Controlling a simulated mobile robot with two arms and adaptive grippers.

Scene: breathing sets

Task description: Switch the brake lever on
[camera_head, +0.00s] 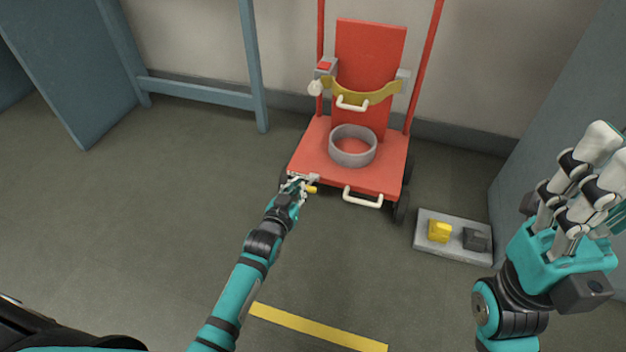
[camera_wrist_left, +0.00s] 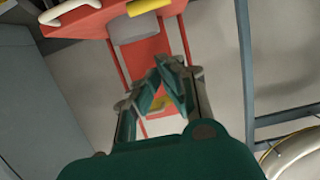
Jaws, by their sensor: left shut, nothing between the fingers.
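A red cart (camera_head: 378,174) stands against the back wall. The brake lever (camera_head: 311,189) has a yellow grip and sticks out at the front left corner of its platform. In the left wrist view the yellow grip (camera_wrist_left: 148,7) shows at the top edge, beside a grey plate (camera_wrist_left: 131,28) on the red platform. My left gripper (camera_head: 300,181) is at that corner, close to the lever. Its fingertips (camera_wrist_left: 170,65) are shut and empty, and I cannot tell whether they touch the lever. My right gripper (camera_head: 612,150) is raised at the right, open and empty.
A grey ring (camera_head: 353,158) lies on the cart platform. A white handle (camera_head: 363,198) projects from its front edge. A grey tray (camera_head: 425,248) with a yellow block (camera_head: 439,231) and a dark block (camera_head: 475,239) lies right of the cart. The floor at the left is clear.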

